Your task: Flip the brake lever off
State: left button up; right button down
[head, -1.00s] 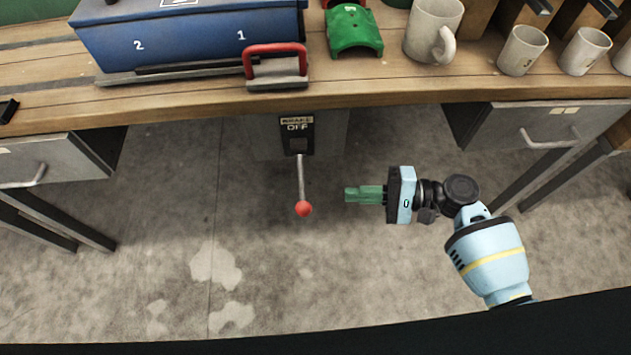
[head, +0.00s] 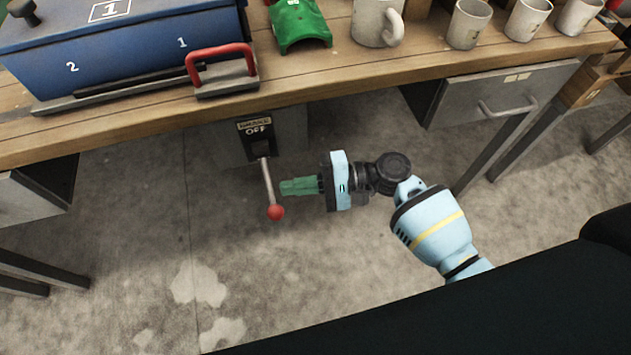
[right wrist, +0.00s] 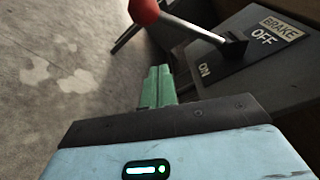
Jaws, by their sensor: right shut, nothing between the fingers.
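The brake lever (head: 267,181) is a thin metal rod with a red ball knob (head: 276,212). It comes out of a dark brake box (head: 257,145) labelled BRAKE and OFF below the bench edge. In the right wrist view the lever (right wrist: 194,28) crosses the top, with its red knob (right wrist: 144,10) at upper left and an ON label (right wrist: 205,71) on the box. My right gripper (head: 282,187) has green fingers, shut and empty, just right of the rod, close to it; contact cannot be told. The fingers (right wrist: 157,88) also show in the right wrist view. My left gripper is out of view.
The wooden bench (head: 330,72) runs above the lever, with a blue box (head: 125,50), a red handle (head: 220,55), a green part (head: 298,25) and several mugs on it. A drawer (head: 500,95) hangs at right. The floor below is open.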

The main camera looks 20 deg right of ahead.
aim_at(270, 188)
pick_arm(q)
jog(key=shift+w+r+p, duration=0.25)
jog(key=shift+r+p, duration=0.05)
jog(key=shift+p, duration=0.05)
pick_arm(e)
jog(key=shift+s+a+r, duration=0.4)
jog(key=shift+s+a, duration=0.25)
jog(key=shift+s, duration=0.15)
jog(key=shift+s+a+r, duration=0.35)
jog(key=shift+s+a, duration=0.25)
jog(key=shift+s, duration=0.15)
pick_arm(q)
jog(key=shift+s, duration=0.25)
